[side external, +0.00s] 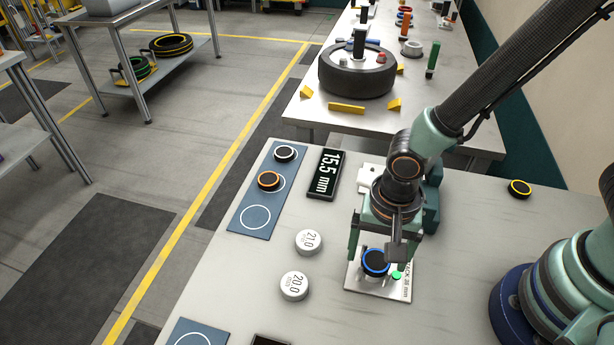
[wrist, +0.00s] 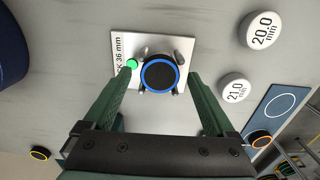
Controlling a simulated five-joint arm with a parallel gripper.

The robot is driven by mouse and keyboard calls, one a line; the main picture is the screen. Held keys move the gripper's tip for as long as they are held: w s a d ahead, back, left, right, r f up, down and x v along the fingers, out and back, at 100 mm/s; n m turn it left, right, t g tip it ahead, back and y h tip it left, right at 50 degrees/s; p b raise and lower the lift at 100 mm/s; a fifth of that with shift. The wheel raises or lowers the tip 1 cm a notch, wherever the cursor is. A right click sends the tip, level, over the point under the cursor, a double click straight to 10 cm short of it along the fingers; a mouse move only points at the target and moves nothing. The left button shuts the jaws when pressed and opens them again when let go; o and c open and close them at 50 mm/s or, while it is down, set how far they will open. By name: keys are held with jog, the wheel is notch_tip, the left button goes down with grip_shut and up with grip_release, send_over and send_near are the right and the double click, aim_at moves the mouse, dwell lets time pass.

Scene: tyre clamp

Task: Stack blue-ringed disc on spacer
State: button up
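The blue-ringed black disc (side external: 375,262) sits in the metal-post fixture on a white plate (side external: 403,290) marked 36 mm. It also shows in the wrist view (wrist: 160,74). I cannot tell whether a spacer lies under it. My gripper (side external: 374,249) points down over the disc. In the wrist view its fingers (wrist: 163,77) are apart, one on each side of the disc, with gaps visible. White cylinders marked 21.0 (side external: 308,241) and 20.0 (side external: 293,285) stand on the table left of the plate.
A blue mat (side external: 240,217) holds a white-ringed disc (side external: 285,153) and an orange-ringed disc (side external: 269,180); its front circle is empty. A display (side external: 326,174) reads 15.5 mm. A green light (side external: 396,275) shows on the plate. A yellow-ringed disc (side external: 520,188) lies at right.

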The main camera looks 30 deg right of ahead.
aim_at(376, 260)
jog(key=shift+r, duration=0.1)
notch_tip(376, 260, up, 11)
jog(key=w+d+r+n+t, duration=0.2)
jog(key=w+d+r+n, duration=0.1)
jog(key=d, duration=0.6)
jog(key=w+d+r+n+t, duration=0.3)
jog(key=d+r+n, duration=0.3)
jog(key=d, duration=0.3)
jog(key=shift+d+r+t, duration=0.25)
jog(key=shift+r+t, duration=0.05)
jog(key=shift+r, duration=0.6)
